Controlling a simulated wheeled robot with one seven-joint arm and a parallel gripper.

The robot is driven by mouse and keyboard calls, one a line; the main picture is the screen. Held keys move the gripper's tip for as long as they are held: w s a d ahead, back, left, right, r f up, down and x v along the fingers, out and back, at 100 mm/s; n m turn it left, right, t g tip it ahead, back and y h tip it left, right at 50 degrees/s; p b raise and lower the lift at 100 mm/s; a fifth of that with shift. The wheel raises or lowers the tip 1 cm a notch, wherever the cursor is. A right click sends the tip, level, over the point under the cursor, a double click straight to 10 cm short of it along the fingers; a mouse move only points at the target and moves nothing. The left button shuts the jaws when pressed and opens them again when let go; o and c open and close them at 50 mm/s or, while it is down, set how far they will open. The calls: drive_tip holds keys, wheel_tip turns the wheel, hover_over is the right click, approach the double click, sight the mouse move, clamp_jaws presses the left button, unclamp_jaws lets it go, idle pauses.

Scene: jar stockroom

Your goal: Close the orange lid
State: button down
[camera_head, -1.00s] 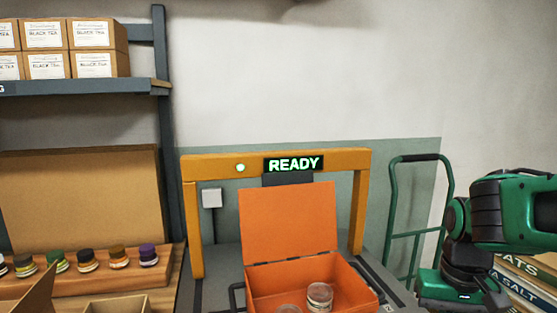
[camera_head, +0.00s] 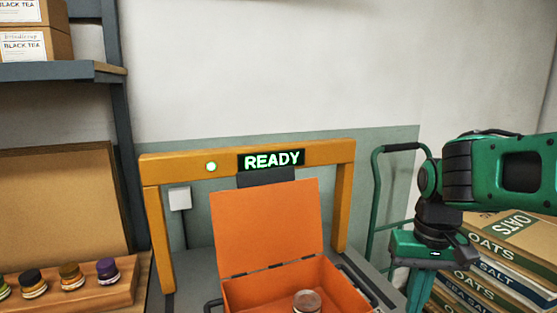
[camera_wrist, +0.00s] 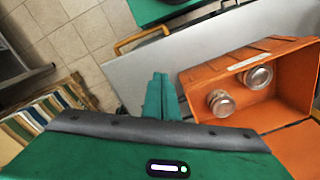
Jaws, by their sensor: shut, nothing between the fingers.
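The orange lid (camera_head: 266,228) stands open, upright and leaning slightly back, hinged to the rear edge of the orange box (camera_head: 246,295). A glass jar (camera_head: 307,301) stands inside the box. In the wrist view the box (camera_wrist: 295,95) lies at the right with two jars, a nearer one (camera_wrist: 221,103) and a farther one (camera_wrist: 257,77). My gripper (camera_wrist: 159,80) is shut and empty, pointing beside the box over the grey surface. In the head view my gripper (camera_head: 421,290) hangs right of the box, apart from it and the lid.
An orange frame (camera_head: 345,205) with a lit READY sign (camera_head: 271,160) stands behind the lid. A green hand truck (camera_head: 377,195) and stacked sacks (camera_head: 500,265) are at the right. Small jars on a wooden rack (camera_head: 90,290) are at the left.

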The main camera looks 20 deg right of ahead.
drive_tip(key=w+r+n, duration=0.2)
drive_tip(key=w+r, duration=0.8)
drive_tip(key=w, duration=0.3)
drive_tip(key=n+t, duration=0.1)
drive_tip(key=n, duration=0.3)
approach(276, 157)
drive_tip(key=s+a, duration=0.1)
drive_tip(key=s, duration=0.2)
drive_tip(key=f, duration=0.9)
drive_tip(key=shift+w, duration=0.4)
